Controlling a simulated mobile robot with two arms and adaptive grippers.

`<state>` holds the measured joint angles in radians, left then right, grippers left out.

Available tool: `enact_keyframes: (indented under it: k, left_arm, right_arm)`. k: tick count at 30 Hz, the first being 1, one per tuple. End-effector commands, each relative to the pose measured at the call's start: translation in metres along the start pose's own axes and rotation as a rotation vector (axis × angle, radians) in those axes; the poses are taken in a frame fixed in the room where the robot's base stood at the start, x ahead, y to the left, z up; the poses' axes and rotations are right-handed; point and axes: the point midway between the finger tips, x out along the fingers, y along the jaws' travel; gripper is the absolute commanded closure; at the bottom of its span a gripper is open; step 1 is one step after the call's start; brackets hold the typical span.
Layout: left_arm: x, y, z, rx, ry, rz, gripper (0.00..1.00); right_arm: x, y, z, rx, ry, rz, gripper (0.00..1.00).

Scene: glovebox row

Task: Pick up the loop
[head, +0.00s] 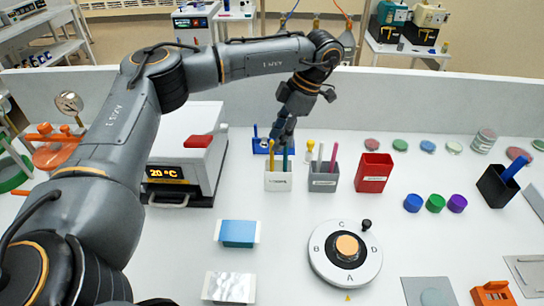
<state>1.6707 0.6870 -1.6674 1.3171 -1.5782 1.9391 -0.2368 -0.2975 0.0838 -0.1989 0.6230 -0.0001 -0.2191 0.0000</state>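My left gripper (283,133) points down over the back of the bench, above and behind a white holder (278,182) and over a blue holder (262,147). Its fingers are small and dark, and I cannot tell whether they are open or touch anything. Thin sticks stand in the holders: a yellow stick (268,154) and a teal stick (285,160) in the white one, and a magenta stick (334,157) in a grey holder (323,182). I cannot tell which is the loop; any loop end is hidden or too small. The blue holder is partly hidden. My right gripper is not in view.
A white heater reading 20 °C (187,155) stands left of the holders. A red box (374,172) stands right. A round lettered dial (345,254) and a blue-topped pack (237,233) lie in front. Coloured caps (435,203) and a black cup (496,187) are farther right.

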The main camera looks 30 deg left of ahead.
Motion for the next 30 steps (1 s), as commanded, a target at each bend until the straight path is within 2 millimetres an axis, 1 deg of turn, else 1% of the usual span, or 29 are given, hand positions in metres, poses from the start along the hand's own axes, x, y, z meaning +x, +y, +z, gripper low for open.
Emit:
enact_keyframes:
  k: [2,5,6,9,12,18,19,20,21,24,30]
  left_arm:
    - [0.008,-0.002,-0.002,0.001,0.005,-0.003,0.63]
    - [0.023,-0.006,-0.001,0.001,0.005,-0.003,0.63]
    - [0.030,-0.007,-0.001,0.001,0.005,-0.004,0.63]
    - [0.042,-0.006,0.000,-0.001,0.003,-0.002,0.63]
    - [0.049,-0.007,0.000,0.000,0.003,-0.002,0.63]
    - [0.050,-0.007,0.001,0.000,0.002,-0.001,0.63]
    - [0.050,-0.007,0.001,-0.001,0.002,-0.001,0.67]
    - [0.050,-0.007,0.001,-0.001,0.002,-0.001,0.73]
    - [0.050,-0.007,0.001,-0.001,0.002,-0.001,0.81]
    - [0.049,-0.007,0.001,-0.001,0.002,-0.001,1.00]
    - [0.049,-0.006,0.001,-0.001,0.002,-0.001,1.00]
  right_arm:
    - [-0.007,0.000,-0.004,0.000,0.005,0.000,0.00]
    - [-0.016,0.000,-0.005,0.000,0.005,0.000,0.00]
    - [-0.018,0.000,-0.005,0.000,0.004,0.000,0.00]
    - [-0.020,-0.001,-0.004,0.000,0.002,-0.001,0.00]
    - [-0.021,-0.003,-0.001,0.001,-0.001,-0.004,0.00]
    - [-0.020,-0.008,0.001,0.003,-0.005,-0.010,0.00]
    - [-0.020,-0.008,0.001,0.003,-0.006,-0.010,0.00]
    - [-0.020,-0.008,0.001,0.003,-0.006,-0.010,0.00]
    - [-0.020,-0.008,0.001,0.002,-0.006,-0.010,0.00]
    - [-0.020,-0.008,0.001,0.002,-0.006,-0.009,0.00]
    - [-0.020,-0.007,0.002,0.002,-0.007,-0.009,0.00]
